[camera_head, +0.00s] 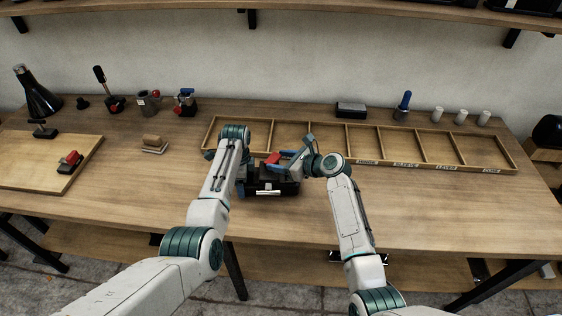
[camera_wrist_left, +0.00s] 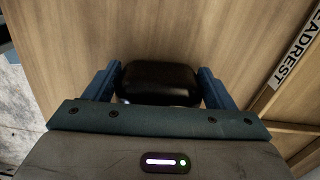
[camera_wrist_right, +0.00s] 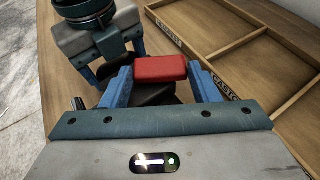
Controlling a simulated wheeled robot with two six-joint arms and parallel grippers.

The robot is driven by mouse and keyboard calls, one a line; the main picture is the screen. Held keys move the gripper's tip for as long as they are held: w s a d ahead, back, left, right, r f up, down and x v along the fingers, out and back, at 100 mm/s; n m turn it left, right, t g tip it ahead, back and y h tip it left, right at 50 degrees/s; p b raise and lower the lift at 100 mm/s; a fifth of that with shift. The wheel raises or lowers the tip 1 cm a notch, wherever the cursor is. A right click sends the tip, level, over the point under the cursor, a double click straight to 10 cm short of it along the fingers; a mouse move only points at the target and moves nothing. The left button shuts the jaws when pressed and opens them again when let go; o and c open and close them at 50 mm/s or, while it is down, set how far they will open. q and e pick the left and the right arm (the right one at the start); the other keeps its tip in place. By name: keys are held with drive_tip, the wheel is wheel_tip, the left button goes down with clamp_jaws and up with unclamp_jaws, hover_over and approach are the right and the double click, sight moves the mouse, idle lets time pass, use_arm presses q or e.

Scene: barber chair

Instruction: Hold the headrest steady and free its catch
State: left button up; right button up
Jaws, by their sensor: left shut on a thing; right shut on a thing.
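The headrest is a black padded block (camera_wrist_left: 158,84) between the blue fingers of my left gripper (camera_wrist_left: 158,70), which is shut on it. In the head view the dark body (camera_head: 268,188) with a white label sits near the front middle of the bench, partly hidden by my arms. The catch is a red block (camera_wrist_right: 160,68), also showing in the head view (camera_head: 273,158) just above the dark body. My right gripper (camera_wrist_right: 161,72) is shut on the red catch, with black parts below it. In the right wrist view my left gripper (camera_wrist_right: 114,64) is close beside, at the left.
A divided wooden tray (camera_head: 430,168) with labelled compartments lies just behind and to the right. A wooden board (camera_head: 40,160) with a red-topped clamp (camera_head: 70,160) is at the left. Several tools and white cups (camera_head: 461,117) line the back. The bench's front right is clear.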

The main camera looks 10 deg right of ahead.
drive_tip(key=n+g, duration=0.1)
drive_tip(key=w+n+g+y, duration=0.1)
drive_tip(key=shift+d+n+g+y, duration=0.1)
drive_tip(key=shift+n+g+y, duration=0.2)
drive_tip(key=shift+w+a+f+n+g+y, duration=0.1)
drive_tip(key=shift+w+n+g+y, duration=0.15)
drive_tip(key=shift+n+g, duration=0.45)
drive_tip(key=shift+w+a+r+n+g+y, duration=0.1)
drive_tip(key=shift+w+n+g+y, duration=0.1)
drive_tip(key=shift+n+g, duration=0.5)
drive_tip(key=shift+w+f+n+g+y, duration=0.1)
drive_tip(key=shift+w+n+g+y, duration=0.15)
drive_tip(key=shift+n+g, duration=0.45)
drive_tip(key=o, duration=1)
drive_tip(key=shift+s, duration=0.1)
drive_tip(key=w+v, duration=0.1)
drive_tip(key=v, duration=1)
drive_tip(key=shift+s+d+r, duration=0.25)
drive_tip(key=shift+s+d, duration=0.1)
drive_tip(key=shift+d, duration=0.05)
use_arm(q)
drive_tip(key=o, duration=1.5)
